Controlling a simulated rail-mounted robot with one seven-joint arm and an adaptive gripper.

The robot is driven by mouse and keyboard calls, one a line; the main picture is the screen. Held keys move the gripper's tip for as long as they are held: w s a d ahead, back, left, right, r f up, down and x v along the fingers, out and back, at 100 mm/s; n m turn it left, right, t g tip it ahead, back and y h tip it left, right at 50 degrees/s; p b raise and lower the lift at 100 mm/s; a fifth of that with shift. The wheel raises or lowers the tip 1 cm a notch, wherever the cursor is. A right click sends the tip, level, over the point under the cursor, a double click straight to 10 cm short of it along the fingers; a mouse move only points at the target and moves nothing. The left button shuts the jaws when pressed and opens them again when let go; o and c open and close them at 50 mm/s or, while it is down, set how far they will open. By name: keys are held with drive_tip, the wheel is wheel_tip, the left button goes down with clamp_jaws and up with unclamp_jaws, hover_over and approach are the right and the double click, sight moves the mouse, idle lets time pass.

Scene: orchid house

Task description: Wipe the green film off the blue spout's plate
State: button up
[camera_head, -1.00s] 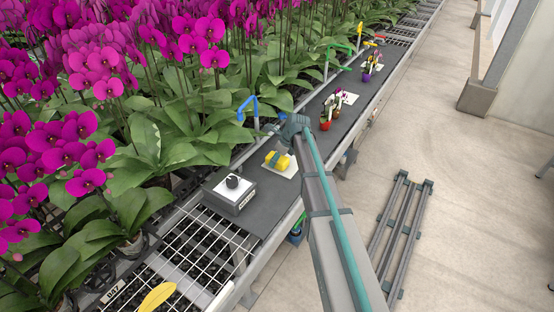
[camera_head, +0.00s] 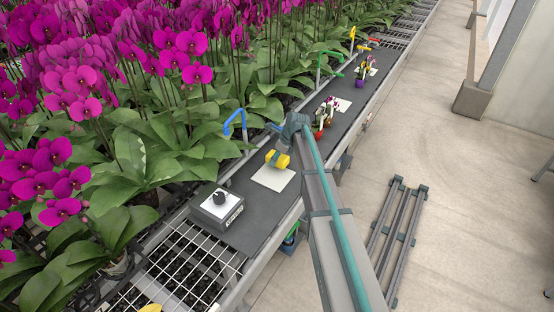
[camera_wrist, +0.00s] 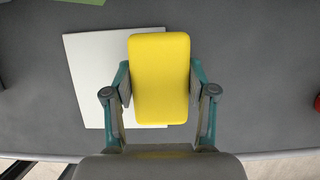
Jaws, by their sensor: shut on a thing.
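My gripper (camera_wrist: 160,98) is shut on a yellow sponge (camera_wrist: 160,78), which also shows in the head view (camera_head: 277,159). The sponge is at the far edge of a white square plate (camera_head: 272,179), in front of the blue spout (camera_head: 236,124). In the wrist view the sponge covers the right part of the plate (camera_wrist: 93,75). I cannot tell whether it touches the plate. The bare part of the plate looks white, with no green film visible; what lies under the sponge is hidden.
A grey box with a black knob (camera_head: 218,205) stands at the near end of the dark bench mat. Potted plants (camera_head: 320,128) and another white plate (camera_head: 340,104) are farther along, near a green spout (camera_head: 330,62). Orchids crowd the left side. A green patch (camera_wrist: 82,1) edges the wrist view.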

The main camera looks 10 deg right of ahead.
drive_tip(key=shift+s+a+r+p, duration=0.15)
drive_tip(key=shift+r+p, duration=0.1)
drive_tip(key=shift+r, duration=0.4)
drive_tip(key=shift+s+r+p, duration=0.1)
drive_tip(key=shift+r+p, duration=0.15)
drive_tip(key=shift+r, duration=0.35)
drive_tip(key=shift+r+p, duration=1.35)
drive_tip(key=shift+r, duration=0.7)
